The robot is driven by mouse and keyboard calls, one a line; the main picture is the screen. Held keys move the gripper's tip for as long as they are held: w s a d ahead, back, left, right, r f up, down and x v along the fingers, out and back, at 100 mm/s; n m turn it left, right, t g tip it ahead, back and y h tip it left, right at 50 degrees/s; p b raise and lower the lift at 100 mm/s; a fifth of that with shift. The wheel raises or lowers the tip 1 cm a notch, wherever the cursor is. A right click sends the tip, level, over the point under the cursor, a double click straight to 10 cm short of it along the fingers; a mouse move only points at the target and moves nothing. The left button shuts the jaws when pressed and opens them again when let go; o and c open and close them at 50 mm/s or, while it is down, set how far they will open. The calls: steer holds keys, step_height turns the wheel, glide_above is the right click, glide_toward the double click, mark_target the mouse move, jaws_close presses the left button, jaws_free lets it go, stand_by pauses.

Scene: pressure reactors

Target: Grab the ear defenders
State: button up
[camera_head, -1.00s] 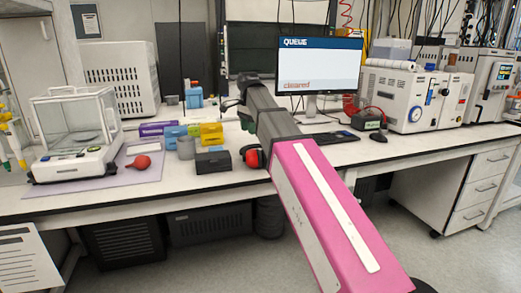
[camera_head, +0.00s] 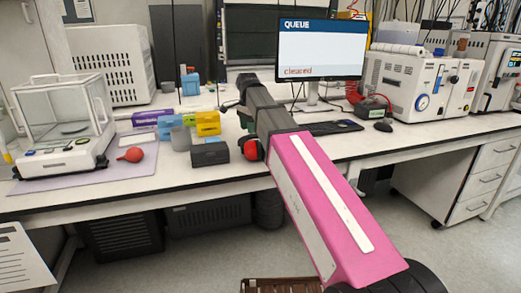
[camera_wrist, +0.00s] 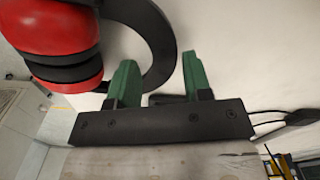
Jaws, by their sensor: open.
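The ear defenders (camera_wrist: 65,35) have red and black cups and a black curved headband. In the wrist view they fill the upper left, and part of the band shows in the gap between my green fingers. My gripper (camera_wrist: 159,58) is open; its left finger is close to the cups and overlaps the band in the picture. I cannot tell whether the fingers touch it. In the head view, a red cup of the ear defenders (camera_head: 252,149) shows on the bench beside my pink and grey arm, which hides the rest.
Left of the ear defenders stand a dark box (camera_head: 210,152), a grey cup (camera_head: 181,139) and yellow boxes (camera_head: 207,123). A red bulb (camera_head: 131,155) lies near the glass-sided balance (camera_head: 65,120). A monitor (camera_head: 320,50) and keyboard (camera_head: 333,128) stand behind my arm.

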steer(key=shift+w+f, duration=0.1)
steer(key=shift+f, duration=2.25)
jaws_close()
